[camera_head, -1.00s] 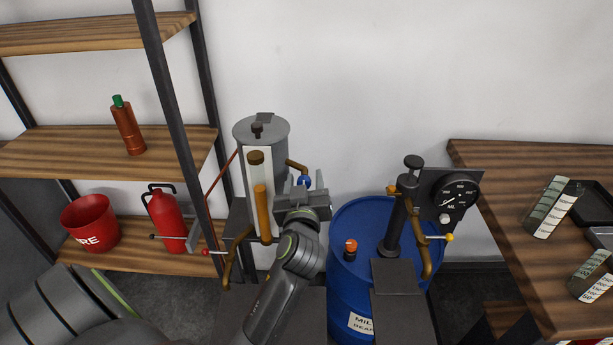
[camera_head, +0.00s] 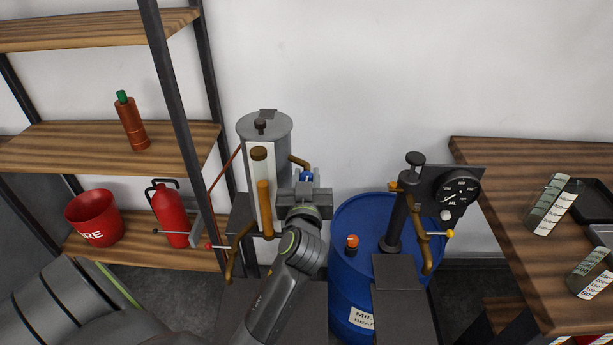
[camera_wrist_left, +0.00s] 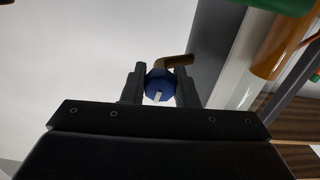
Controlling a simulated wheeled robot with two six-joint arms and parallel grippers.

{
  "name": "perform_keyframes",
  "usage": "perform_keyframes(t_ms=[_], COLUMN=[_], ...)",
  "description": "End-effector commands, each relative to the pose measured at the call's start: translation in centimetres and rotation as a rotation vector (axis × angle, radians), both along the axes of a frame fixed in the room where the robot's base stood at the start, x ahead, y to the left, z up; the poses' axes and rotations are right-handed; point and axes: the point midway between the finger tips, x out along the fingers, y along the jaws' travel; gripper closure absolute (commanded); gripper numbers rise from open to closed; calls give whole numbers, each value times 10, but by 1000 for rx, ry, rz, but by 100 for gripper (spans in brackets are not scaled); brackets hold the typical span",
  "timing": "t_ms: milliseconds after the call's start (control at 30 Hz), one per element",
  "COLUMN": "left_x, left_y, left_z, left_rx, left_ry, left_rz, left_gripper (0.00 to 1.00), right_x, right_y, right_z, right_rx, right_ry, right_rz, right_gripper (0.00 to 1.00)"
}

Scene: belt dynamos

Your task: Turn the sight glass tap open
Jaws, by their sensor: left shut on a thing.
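The sight glass tap is a small blue knob (camera_wrist_left: 160,86) with a white mark on its face, on a brass pipe (camera_wrist_left: 178,61). In the left wrist view it sits between the two fingers of my left gripper (camera_wrist_left: 160,88), which is shut on it. In the head view a little of the blue knob (camera_head: 306,177) shows behind my left gripper (camera_head: 305,184). The grey cylinder tank (camera_head: 265,128) with the pale sight glass (camera_head: 259,190) stands just left of the gripper. My right gripper is not in view.
A blue drum (camera_head: 345,290) with a black pump (camera_head: 399,215) and a dial gauge (camera_head: 459,193) stands to the right. A shelf (camera_head: 110,148) with a fire bucket (camera_head: 94,217) and extinguisher (camera_head: 170,213) is at left.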

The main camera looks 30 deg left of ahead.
Motion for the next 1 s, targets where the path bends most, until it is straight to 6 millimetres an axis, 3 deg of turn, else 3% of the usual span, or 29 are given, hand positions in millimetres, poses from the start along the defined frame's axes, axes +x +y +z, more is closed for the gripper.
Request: perform_keyframes(t_ms=[1000], left_x=[-1], left_y=[1], left_z=[3], left_rx=[814], left_ry=[500], left_rz=[0], left_gripper=[96], right_x=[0], right_y=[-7], right_z=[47], right_rx=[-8], right_ry=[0], right_rz=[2], right_gripper=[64])
